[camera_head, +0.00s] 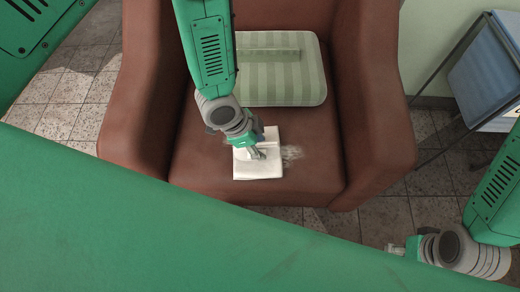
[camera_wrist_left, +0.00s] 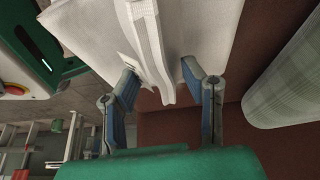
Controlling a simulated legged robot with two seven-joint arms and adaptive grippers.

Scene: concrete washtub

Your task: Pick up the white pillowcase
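The white pillowcase (camera_head: 265,171) lies folded on the seat of a brown armchair. My left gripper (camera_head: 256,153) is over it, pointing down at its upper part. In the left wrist view, a raised fold of the pillowcase (camera_wrist_left: 150,42) stands between the two spread fingers of my left gripper (camera_wrist_left: 158,78). The fingers are open, one on each side of the fold; I cannot tell whether they touch it. My right gripper (camera_head: 397,249) is at the lower right, over the tiled floor and away from the pillowcase. It is too small to tell its opening.
The brown armchair (camera_head: 150,125) has high arms on both sides of the seat. A green striped cushion (camera_head: 290,82) lies toward its back. A blue-grey bin or hamper (camera_head: 485,75) on a metal frame stands at the right. The seat's front right is clear.

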